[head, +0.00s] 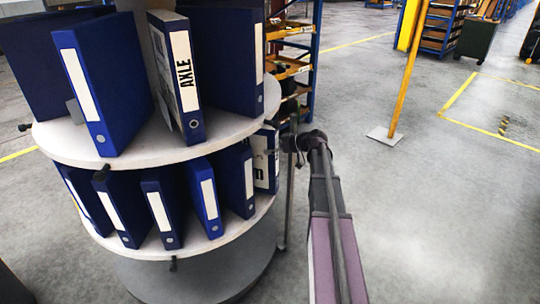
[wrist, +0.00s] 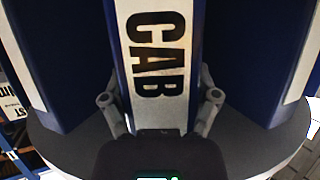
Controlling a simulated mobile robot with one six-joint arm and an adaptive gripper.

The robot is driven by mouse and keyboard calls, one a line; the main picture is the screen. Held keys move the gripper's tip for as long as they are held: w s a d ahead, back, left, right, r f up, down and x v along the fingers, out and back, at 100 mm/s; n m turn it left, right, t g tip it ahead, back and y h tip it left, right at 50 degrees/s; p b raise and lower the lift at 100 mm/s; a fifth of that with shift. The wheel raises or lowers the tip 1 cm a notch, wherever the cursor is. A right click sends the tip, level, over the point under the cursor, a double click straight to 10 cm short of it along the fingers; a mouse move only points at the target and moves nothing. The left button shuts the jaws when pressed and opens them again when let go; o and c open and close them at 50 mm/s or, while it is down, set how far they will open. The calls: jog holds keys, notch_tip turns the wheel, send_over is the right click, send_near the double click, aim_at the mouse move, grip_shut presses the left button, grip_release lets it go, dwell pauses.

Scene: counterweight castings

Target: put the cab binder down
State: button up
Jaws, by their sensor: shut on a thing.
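The cab binder (wrist: 153,20) is blue with a white spine label reading CAB. In the wrist view it stands upright between two other blue binders. My gripper (wrist: 160,88) is shut on its spine, one finger on each side. The gripper body hides the spine's lower end, so I cannot tell whether the binder touches the shelf deck (wrist: 75,148). In the head view my arm reaches the right side of the round binder carousel (head: 130,262); the fingers and the CAB label are not visible there.
The carousel's upper deck holds blue binders, one labelled AXLE (head: 186,75). Its lower deck holds several more, including one with a white side (head: 265,160). A blue rack (head: 316,45) stands behind. A yellow post (head: 405,75) stands right; the floor around it is open.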

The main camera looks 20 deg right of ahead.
jog(key=shift+f+b, duration=0.4)
jog(key=shift+f, duration=0.2)
jog(key=o, duration=1.2)
jog(key=shift+c, duration=0.2)
jog(key=shift+s+d, duration=0.1)
jog(key=p+v, duration=0.4)
jog(key=v, duration=0.7)
jog(key=shift+s+d+r+p, duration=0.2)
jog(key=shift+s+p, duration=0.05)
jog(key=shift+p, duration=0.05)
